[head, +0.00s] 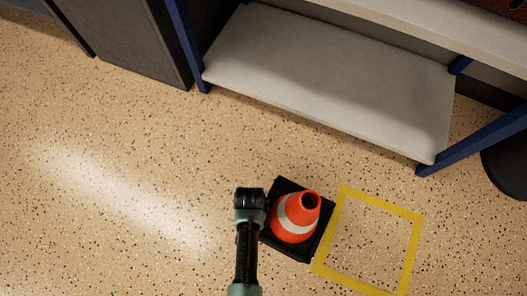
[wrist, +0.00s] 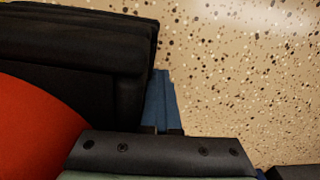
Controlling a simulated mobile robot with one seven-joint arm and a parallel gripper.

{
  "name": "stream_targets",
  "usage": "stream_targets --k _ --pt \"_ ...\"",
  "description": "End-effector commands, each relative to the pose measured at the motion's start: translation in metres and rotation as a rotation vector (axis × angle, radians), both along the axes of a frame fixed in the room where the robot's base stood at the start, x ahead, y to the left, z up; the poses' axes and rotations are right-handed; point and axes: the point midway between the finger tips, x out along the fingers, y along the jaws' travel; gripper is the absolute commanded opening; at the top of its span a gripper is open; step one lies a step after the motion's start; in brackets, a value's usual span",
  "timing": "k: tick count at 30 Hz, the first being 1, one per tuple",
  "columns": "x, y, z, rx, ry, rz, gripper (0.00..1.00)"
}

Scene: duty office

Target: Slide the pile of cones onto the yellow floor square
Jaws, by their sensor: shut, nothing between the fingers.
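The pile of cones shows in the head view as an orange cone (head: 303,214) with a white band, upright on black square bases. In the wrist view, the stacked black bases (wrist: 75,55) and a curve of orange cone (wrist: 35,130) fill the left side. The yellow floor square (head: 415,245) is a taped outline just right of the pile. The pile's right edge lies close along its left line; I cannot tell whether they touch. My gripper (wrist: 161,88) is shut and empty, low beside the bases. In the head view, my wrist hides its fingers and part of the pile's left side.
A grey shelf (head: 320,75) on blue legs stands behind the pile. A dark cabinet (head: 130,45) is at the upper left, and a dark round object (head: 507,165) is at the right edge. The speckled floor (head: 110,190) on the left is clear, and the square's inside is bare.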

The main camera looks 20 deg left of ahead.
Motion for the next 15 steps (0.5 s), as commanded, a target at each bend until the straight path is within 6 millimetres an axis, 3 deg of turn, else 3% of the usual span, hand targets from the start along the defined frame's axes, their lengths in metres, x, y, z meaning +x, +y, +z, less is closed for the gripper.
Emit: stream_targets --k 15 --pt "0.001 -0.031 -0.001 -0.008 0.002 -0.007 0.00"
